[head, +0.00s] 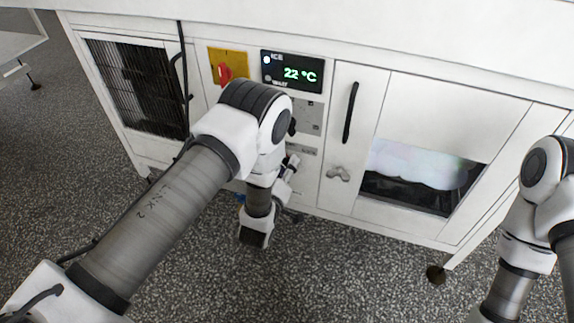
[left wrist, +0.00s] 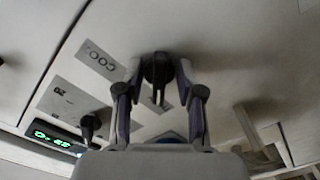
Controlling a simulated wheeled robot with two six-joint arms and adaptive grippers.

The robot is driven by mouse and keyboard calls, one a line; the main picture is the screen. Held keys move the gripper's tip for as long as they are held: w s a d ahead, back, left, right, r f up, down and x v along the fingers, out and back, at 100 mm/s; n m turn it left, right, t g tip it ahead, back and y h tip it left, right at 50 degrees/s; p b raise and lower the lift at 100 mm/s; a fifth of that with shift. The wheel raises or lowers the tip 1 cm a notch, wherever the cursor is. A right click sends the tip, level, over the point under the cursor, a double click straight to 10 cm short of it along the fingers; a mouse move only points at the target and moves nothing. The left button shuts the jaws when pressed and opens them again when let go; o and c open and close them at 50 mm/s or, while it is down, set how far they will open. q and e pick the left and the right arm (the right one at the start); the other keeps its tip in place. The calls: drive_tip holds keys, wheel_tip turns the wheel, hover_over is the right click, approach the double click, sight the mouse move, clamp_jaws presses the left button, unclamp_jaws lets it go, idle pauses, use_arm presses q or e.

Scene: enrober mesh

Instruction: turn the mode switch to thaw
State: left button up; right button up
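A dark round switch knob (left wrist: 158,70) with a raised bar is on the white panel in the left wrist view. A grey label beside it (left wrist: 100,58) reads "COO…"; the rest of its markings are hidden, and I cannot read "thaw". My left gripper (left wrist: 160,66) has its fingers apart, one on each side of this knob; firm contact does not show. In the head view my left gripper (head: 289,178) is low at the panel, and my own arm hides the switch. My right arm is at the right edge; its gripper is out of view.
A second dark knob (left wrist: 92,125) lies nearer the display. The display (head: 292,72) reads 22 °C. A red switch (head: 225,74) sits on a yellow plate. A door handle (head: 351,112) and latch (head: 338,174) are to the right. Speckled floor in front is clear.

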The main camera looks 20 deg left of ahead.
use_arm(q)
drive_tip(key=s, duration=0.7)
drive_tip(key=shift+s+a, duration=0.15)
drive_tip(key=shift+s, duration=0.15)
drive_tip(key=s+a+f+g+y, duration=0.2)
drive_tip(key=s+a+f+g, duration=0.4)
drive_tip(key=s+a+f, duration=0.15)
drive_tip(key=s+f+m+g, duration=0.2)
drive_tip(key=s+m+g, duration=0.15)
drive_tip(key=s, duration=0.35)
drive_tip(key=s+f+m+g+h, duration=0.1)
drive_tip(key=s+f+m+g, duration=0.1)
drive_tip(key=s+f+g, duration=0.3)
drive_tip(key=s+m+g, duration=0.2)
drive_tip(key=s+g, duration=0.1)
drive_tip(key=s, duration=0.5)
wheel_tip(320, 180, up, 35)
drive_tip(key=p, duration=3.5)
drive_tip(key=shift+s+d+m, duration=0.25)
drive_tip(key=shift+s+m, duration=0.05)
drive_tip(key=shift+m, duration=0.15)
